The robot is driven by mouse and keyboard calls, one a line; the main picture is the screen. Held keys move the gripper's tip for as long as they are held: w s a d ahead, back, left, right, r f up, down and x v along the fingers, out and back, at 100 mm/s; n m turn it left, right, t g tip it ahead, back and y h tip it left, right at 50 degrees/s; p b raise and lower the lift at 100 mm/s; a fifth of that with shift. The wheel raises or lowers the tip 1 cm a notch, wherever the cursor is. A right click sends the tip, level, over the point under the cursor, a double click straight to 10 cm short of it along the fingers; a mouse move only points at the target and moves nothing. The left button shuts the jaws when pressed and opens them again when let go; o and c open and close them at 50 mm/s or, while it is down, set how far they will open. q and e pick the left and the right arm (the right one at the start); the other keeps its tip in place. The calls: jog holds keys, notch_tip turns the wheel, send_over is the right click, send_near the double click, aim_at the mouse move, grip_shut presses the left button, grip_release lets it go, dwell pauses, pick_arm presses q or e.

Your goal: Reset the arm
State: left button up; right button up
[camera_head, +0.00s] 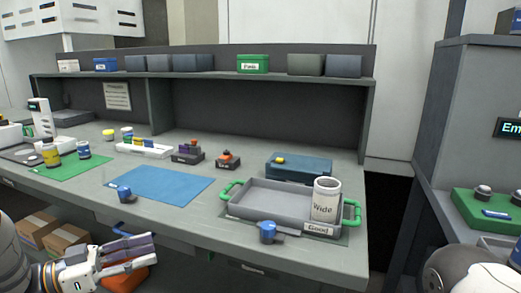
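My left arm comes in at the lower left. Its gripper (152,249) is in front of the bench's front edge, over the floor side, and points right. Its two fingers look spread apart, with dark purplish pads and nothing clear between them. At the lower right, white and dark rounded parts of my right arm (468,272) show. My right gripper is not in view.
The grey bench (100,200) carries a blue mat (160,184), a green mat (75,167) with jars, and a grey tray (265,197) with green handles and a "Wide" canister (326,200). Cardboard boxes (38,224) lie below. A dark cabinet (475,110) stands at right.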

pick_arm(q)
jog(key=s+d+f+n+t+y, duration=0.1)
jog(key=s+f+n+y, duration=0.1)
jog(key=f+n+y, duration=0.45)
jog(key=s+d+f+n+t+y, duration=0.1)
jog(key=s+d+f+n+y, duration=0.15)
jog(key=f, duration=0.75)
jog(key=s+f+n+g+y, duration=0.1)
jog(key=s+f+g+y, duration=0.1)
jog(key=s+f, duration=0.35)
jog(key=s+f+n+g+y, duration=0.1)
jog(key=s+f+g+y, duration=0.15)
jog(key=s, duration=0.55)
jog(key=s+r+n+g+y+p, duration=0.1)
jog(key=s+g, duration=0.8)
jog(key=s, duration=1.7)
jog(key=shift+r+y, duration=0.15)
jog(key=shift+y, duration=0.6)
pick_arm(e)
jog(key=shift+w+d+r+t, duration=0.25)
jog(key=shift+w+r, duration=0.15)
jog(key=shift+w, duration=0.15)
jog(key=shift+w+d+r+t, duration=0.15)
jog(key=shift+w+d+r, duration=0.15)
jog(key=shift+w, duration=0.2)
